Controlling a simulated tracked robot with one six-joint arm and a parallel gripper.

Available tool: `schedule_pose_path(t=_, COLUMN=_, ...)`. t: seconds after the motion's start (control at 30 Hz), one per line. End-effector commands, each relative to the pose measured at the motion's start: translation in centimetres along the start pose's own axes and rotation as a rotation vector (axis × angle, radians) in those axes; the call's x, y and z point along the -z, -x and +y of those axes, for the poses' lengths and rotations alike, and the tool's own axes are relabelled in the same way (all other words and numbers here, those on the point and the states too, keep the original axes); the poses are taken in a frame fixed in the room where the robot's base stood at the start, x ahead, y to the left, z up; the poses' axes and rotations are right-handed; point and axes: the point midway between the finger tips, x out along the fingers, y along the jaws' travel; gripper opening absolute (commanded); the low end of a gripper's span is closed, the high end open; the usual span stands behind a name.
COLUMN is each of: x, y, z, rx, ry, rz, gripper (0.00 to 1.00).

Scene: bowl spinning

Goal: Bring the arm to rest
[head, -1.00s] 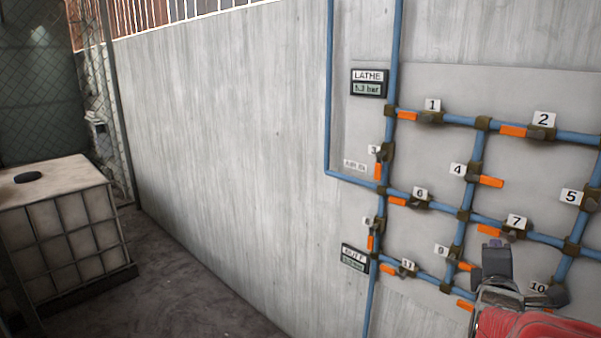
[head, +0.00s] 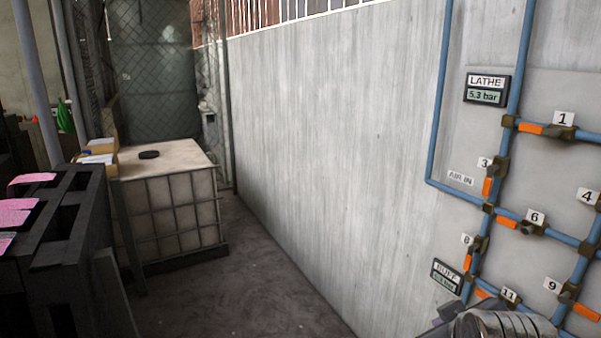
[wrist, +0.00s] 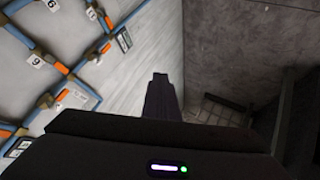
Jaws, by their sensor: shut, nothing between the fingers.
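My gripper (wrist: 163,95) shows in the wrist view as a dark pair of fingers pressed together, with nothing between them. It points away from the camera with the wall to its left and the dark floor to its right. In the head view, a silver section of my arm (head: 500,324) shows at the bottom right edge, below the pipe panel. The fingers are not clear there.
Blue pipes with orange-handled, numbered valves (head: 535,222) cover the wall at right. A LATHE gauge (head: 486,96) reads 5.3 bar. A caged white tank (head: 180,215) stands at left beside dark racks (head: 70,250). Floor between tank and wall is clear.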

Motion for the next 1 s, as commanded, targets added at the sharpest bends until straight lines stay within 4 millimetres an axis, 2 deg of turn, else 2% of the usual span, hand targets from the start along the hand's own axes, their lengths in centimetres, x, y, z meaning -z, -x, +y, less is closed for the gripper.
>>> schedule_pose_path(t=0.03, x=-0.1, y=0.8, z=-1.7, rx=0.041, ry=-0.039, rz=-0.014, gripper=0.00)
schedule_pose_path(t=0.2, x=-1.7, y=3.5, z=-7.0, rx=0.165, ry=-0.202, rz=-0.114, gripper=0.00)
schedule_pose_path(t=0.3, x=-2.9, y=5.2, z=-9.5, rx=0.218, ry=-0.284, rz=-0.182, gripper=0.00)
schedule_pose_path(t=0.4, x=-3.9, y=6.4, z=-11.2, rx=0.250, ry=-0.342, rz=-0.237, gripper=0.00)
schedule_pose_path(t=0.57, x=-4.7, y=7.2, z=-12.0, rx=0.262, ry=-0.388, rz=-0.280, gripper=0.00)
schedule_pose_path(t=1.0, x=-4.7, y=7.2, z=-11.9, rx=0.261, ry=-0.389, rz=-0.280, gripper=0.00)
